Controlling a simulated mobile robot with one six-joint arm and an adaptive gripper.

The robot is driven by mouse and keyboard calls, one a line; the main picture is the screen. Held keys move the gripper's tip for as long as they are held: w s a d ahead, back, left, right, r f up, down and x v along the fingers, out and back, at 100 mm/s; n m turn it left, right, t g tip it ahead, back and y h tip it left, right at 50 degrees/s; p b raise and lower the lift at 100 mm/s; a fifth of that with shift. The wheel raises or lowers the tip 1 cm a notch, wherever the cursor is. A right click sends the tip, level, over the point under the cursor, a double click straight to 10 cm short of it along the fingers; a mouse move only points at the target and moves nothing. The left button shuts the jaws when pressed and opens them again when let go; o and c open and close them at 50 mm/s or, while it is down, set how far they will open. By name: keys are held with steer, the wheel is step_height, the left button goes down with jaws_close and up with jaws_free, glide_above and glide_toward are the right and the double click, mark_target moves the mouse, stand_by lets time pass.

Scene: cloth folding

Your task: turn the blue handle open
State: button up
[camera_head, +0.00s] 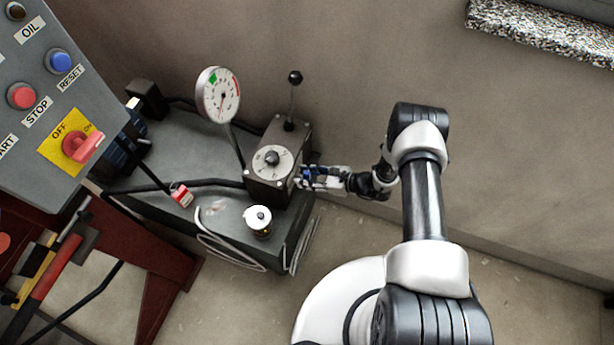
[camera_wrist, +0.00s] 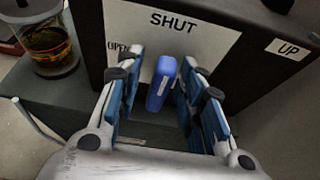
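The blue handle (camera_wrist: 161,84) sticks out from the side of a dark box (camera_wrist: 93,45) in the wrist view. Behind it is a white plate (camera_wrist: 200,42) with SHUT above the handle and OPEN, partly covered by a finger, to its left. My gripper (camera_wrist: 160,72) is open, with one finger on each side of the handle. The right finger is close to it; contact cannot be told. In the head view my gripper (camera_head: 315,179) is at the right side of the box (camera_head: 270,186), and the handle cannot be made out clearly there.
A round dial knob (camera_head: 271,161) and a black-tipped lever (camera_head: 294,78) are on top of the box. A gauge (camera_head: 218,95) stands behind left. A glass jar (camera_wrist: 47,45) is left of the box in the wrist view. A control panel (camera_head: 40,120) is far left. Floor is clear at right.

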steer(key=shift+c, duration=0.4)
jaws_close()
